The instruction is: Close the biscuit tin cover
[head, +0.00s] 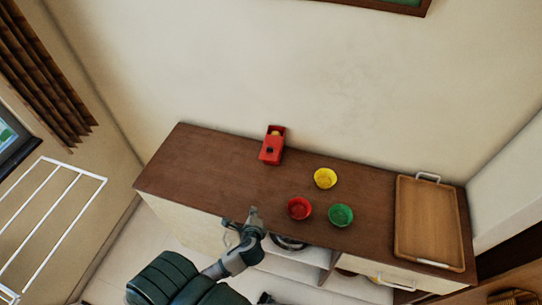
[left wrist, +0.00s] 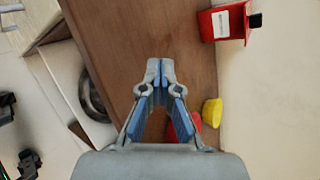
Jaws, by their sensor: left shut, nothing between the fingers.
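A red tin (head: 271,152) stands near the back edge of the brown cabinet top, left of the bowls. A red part with a yellowish spot shows at its back; the picture is too small to tell how its cover sits. In the left wrist view the red tin (left wrist: 222,23) is at the upper right, with a white label and a black piece at its end. My left gripper (head: 253,212) is over the cabinet's front edge, in front of and apart from the tin. In the left wrist view its fingertips (left wrist: 160,68) are together and empty.
A red bowl (head: 299,208), a green bowl (head: 341,215) and a yellow bowl (head: 325,178) stand right of my left gripper. A wooden tray (head: 427,222) lies at the right end. The cabinet's left end is clear. A wall rises behind.

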